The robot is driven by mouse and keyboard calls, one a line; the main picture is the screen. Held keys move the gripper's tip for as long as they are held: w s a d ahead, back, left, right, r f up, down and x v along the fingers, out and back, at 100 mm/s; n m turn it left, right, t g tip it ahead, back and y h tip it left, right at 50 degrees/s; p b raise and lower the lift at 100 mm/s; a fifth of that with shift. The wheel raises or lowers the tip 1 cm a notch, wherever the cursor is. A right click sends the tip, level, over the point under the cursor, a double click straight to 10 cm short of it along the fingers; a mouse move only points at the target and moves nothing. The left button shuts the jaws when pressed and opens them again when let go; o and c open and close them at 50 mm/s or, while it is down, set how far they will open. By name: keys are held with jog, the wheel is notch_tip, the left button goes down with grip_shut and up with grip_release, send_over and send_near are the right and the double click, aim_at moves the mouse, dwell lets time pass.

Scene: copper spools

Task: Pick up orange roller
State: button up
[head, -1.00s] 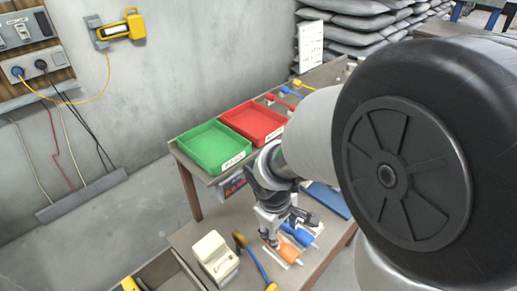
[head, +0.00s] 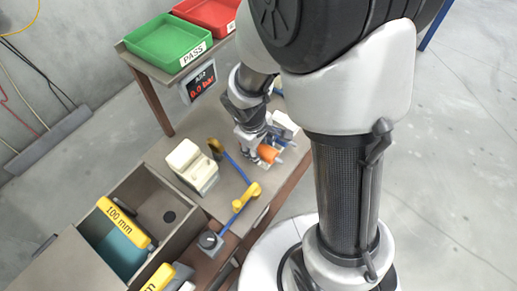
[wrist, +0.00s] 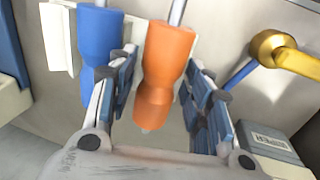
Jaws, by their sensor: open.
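The orange roller (wrist: 168,55) lies on a light-coloured holder, with a metal shaft at its end. It also shows in the head view (head: 268,153), next to my gripper (head: 253,141). In the wrist view, my gripper (wrist: 165,80) is open, with one finger on each side of the orange roller. I cannot tell whether either finger touches it. A blue roller (wrist: 98,35) lies just left of it, close to the left finger. In the head view, my arm partly hides the rollers.
A cream block-shaped device (head: 190,165) and a blue-handled tool with a yellow end (head: 245,196) share the table (head: 222,205). A green tray (head: 160,45) and a red tray (head: 212,12) stand on the shelf. An open drawer (head: 160,215) is at front left.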

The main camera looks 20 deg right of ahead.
jog(key=shift+r, duration=0.15)
jog(key=shift+c, duration=0.2)
jog(key=c, duration=1)
jog(key=shift+o, duration=0.2)
notch_tip(320, 180, up, 20)
jog(key=p, duration=0.8)
